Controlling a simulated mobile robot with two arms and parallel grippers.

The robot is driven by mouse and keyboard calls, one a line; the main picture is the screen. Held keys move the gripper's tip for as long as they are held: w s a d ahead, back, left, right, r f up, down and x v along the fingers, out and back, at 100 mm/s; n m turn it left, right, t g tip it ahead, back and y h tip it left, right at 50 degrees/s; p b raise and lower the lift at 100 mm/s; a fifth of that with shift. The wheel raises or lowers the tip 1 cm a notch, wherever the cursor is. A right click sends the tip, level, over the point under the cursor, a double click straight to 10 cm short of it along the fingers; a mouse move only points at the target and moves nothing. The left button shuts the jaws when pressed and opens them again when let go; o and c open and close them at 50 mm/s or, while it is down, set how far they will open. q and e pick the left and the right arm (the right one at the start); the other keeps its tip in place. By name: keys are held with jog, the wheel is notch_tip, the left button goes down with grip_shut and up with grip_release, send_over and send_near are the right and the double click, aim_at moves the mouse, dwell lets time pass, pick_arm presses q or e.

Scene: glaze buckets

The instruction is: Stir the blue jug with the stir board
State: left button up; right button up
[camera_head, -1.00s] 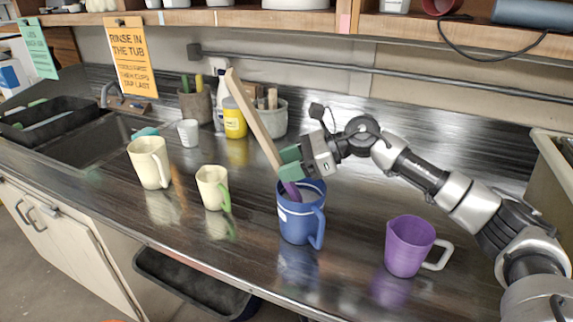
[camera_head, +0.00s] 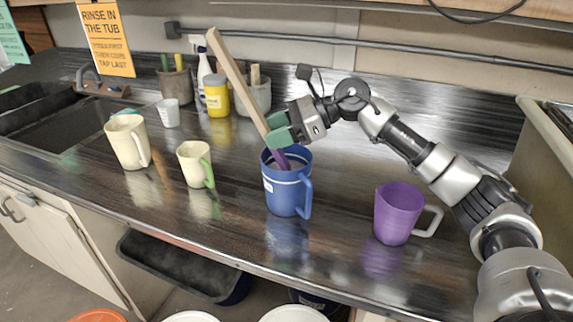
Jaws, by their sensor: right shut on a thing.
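The blue jug (camera_head: 284,196) stands upright on the dark, shiny counter, its handle toward the right. The stir board (camera_head: 237,78) is a long pale wooden stick, tilted with its top to the upper left. Its purple lower end is inside the jug's mouth, and its tip is hidden by the jug wall. My right gripper (camera_head: 279,132) is shut on the stir board just above the jug's rim. My left gripper is not in view.
A purple jug (camera_head: 397,213) stands to the right, below my right arm. Two cream jugs (camera_head: 127,143) (camera_head: 195,165) stand to the left. A white cup (camera_head: 168,113), a yellow jar (camera_head: 216,96) and tool pots (camera_head: 253,97) stand behind. A sink (camera_head: 62,128) is at the left.

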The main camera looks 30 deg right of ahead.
aim_at(240, 77)
jog(key=shift+w+a, duration=0.35)
jog(key=shift+a, duration=0.4)
jog(key=shift+f+b, duration=0.1)
jog(key=shift+b, duration=0.2)
jog(key=shift+s+d, duration=0.15)
jog(key=shift+s, duration=0.1)
jog(key=shift+s+r, duration=0.1)
jog(key=shift+r, duration=0.25)
jog(key=r+p, duration=0.1)
jog(key=r, duration=0.1)
jog(key=a+r+p, duration=0.1)
jog(key=r+p, duration=0.1)
jog(key=a+r+p, duration=0.1)
jog(key=r, duration=0.1)
jog(key=shift+w+a+r+p, duration=0.1)
jog(key=shift+w+a+p, duration=0.1)
jog(key=shift+w+p, duration=0.2)
jog(key=shift+w+a+r+p, duration=0.1)
jog(key=shift+a+r+p, duration=0.3)
jog(key=shift+r+p, duration=0.35)
jog(key=shift+w+a+r+p, duration=0.1)
jog(key=shift+a+r+p, duration=0.35)
jog(key=shift+r, duration=0.55)
jog(key=shift+a+r+p, duration=0.35)
jog(key=shift+r+p, duration=0.3)
jog(key=shift+r, duration=0.2)
